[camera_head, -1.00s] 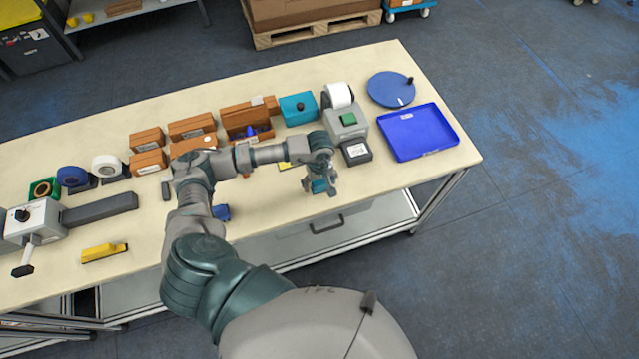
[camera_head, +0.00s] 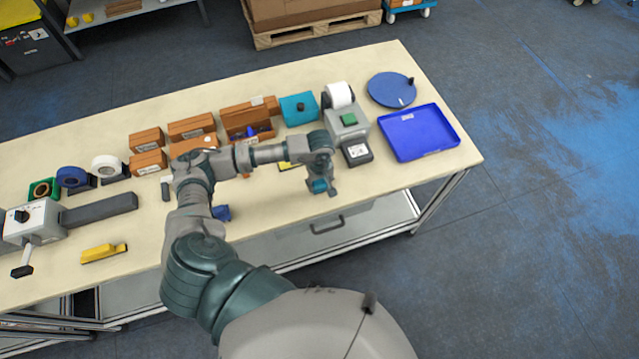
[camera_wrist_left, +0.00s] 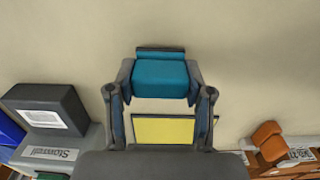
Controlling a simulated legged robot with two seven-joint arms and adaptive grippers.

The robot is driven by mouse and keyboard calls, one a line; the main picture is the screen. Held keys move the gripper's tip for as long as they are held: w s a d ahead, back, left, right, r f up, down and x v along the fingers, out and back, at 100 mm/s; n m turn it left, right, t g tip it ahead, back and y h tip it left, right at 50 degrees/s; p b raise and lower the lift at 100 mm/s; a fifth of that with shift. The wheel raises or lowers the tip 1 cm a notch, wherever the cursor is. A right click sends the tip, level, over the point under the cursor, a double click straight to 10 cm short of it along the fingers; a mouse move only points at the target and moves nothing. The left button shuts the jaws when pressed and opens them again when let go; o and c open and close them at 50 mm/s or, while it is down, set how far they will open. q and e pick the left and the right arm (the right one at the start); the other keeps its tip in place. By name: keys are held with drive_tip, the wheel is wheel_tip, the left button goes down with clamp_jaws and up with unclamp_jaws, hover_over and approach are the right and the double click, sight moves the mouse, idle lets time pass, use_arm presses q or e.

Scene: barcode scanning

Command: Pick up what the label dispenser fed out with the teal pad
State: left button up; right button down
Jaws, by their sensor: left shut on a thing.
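My left gripper (camera_head: 321,188) is over the front part of the table, left of and nearer than the label dispenser. It is shut on the teal pad (camera_wrist_left: 160,78), which sits between its two fingertips in the wrist view. The label dispenser (camera_head: 347,127) is grey with a green top patch and a white roll (camera_head: 339,95). A white label (camera_head: 358,151) lies on its dark front block; it also shows at the left of the wrist view (camera_wrist_left: 47,118). The pad is apart from this label. My right gripper is not in view.
A blue tray (camera_head: 417,132) and a round blue turntable (camera_head: 391,89) are right of the dispenser. A teal box (camera_head: 298,108) and several brown boxes (camera_head: 192,127) stand behind my arm. A yellow rectangle (camera_wrist_left: 165,130) shows beyond the pad. The table's front edge is close by.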

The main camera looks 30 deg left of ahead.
use_arm(q)
drive_tip(key=shift+r, duration=0.45)
drive_tip(key=shift+w+a+r+b, duration=0.15)
drive_tip(key=shift+r+b, duration=0.15)
drive_tip(key=shift+r, duration=0.15)
drive_tip(key=shift+w+a+r+b, duration=0.15)
drive_tip(key=shift+r+b, duration=0.1)
drive_tip(key=shift+r, duration=0.2)
drive_tip(key=w+a+b, duration=0.1)
drive_tip(key=w+a, duration=0.2)
drive_tip(key=a, duration=0.1)
drive_tip(key=w+a+r+b, duration=0.1)
drive_tip(key=w+a, duration=0.2)
drive_tip(key=w+a+b, duration=0.2)
drive_tip(key=w+a, duration=0.1)
drive_tip(key=a, duration=0.1)
drive_tip(key=shift+w+a+r, duration=0.25)
drive_tip(key=shift+w+a, duration=0.05)
drive_tip(key=shift+w, duration=0.05)
drive_tip(key=o, duration=0.6)
drive_tip(key=c, duration=0.7)
drive_tip(key=shift+o, duration=0.2)
